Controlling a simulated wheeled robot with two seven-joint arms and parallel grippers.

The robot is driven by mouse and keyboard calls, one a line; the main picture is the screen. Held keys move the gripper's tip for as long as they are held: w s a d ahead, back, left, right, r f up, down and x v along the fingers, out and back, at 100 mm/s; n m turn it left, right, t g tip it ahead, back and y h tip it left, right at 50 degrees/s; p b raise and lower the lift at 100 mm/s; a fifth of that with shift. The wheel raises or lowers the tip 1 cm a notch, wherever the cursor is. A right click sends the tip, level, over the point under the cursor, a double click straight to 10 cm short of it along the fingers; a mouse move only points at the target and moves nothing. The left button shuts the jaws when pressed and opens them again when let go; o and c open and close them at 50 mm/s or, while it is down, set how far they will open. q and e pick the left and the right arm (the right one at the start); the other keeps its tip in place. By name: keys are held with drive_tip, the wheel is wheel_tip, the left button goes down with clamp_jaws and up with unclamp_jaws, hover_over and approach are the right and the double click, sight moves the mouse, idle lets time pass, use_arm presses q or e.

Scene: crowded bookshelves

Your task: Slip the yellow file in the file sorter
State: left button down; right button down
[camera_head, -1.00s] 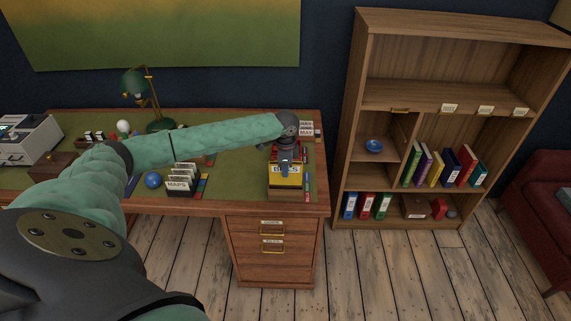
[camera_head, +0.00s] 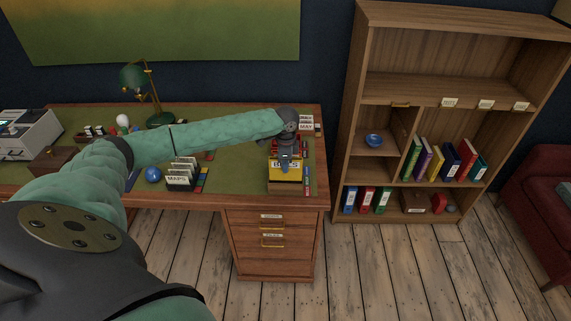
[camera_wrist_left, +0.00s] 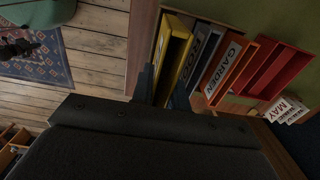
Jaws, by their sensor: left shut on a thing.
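The yellow file (camera_head: 285,174), labelled BILLS, stands upright at the front of the file sorter (camera_head: 288,188) on the right part of the desk. My left gripper (camera_head: 286,163) is over its top edge and shut on it, partly covering the label. In the left wrist view the yellow file (camera_wrist_left: 174,58) lies between the two fingers (camera_wrist_left: 162,90), beside files labelled FOOD (camera_wrist_left: 203,57) and GARDEN (camera_wrist_left: 228,66) and a red one (camera_wrist_left: 280,75). The file's lower edge is hidden, so I cannot tell how deep it sits. My right gripper is not in view.
A MAPS card holder (camera_head: 181,176) and a blue ball (camera_head: 153,175) are left of the sorter. MAY cards (camera_head: 306,124) stand behind it. A green lamp (camera_head: 140,85) is at the back. A bookshelf (camera_head: 345,120) stands right of the desk.

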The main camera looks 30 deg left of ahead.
sight(286, 178)
use_arm(q)
drive_tip(key=shift+f, duration=0.75)
drive_tip(key=shift+f+b, duration=0.45)
drive_tip(key=shift+f, duration=1)
drive_tip(key=shift+f, duration=0.35)
drive_tip(key=shift+f, duration=0.3)
drive_tip(key=c, duration=1.3)
unclamp_jaws()
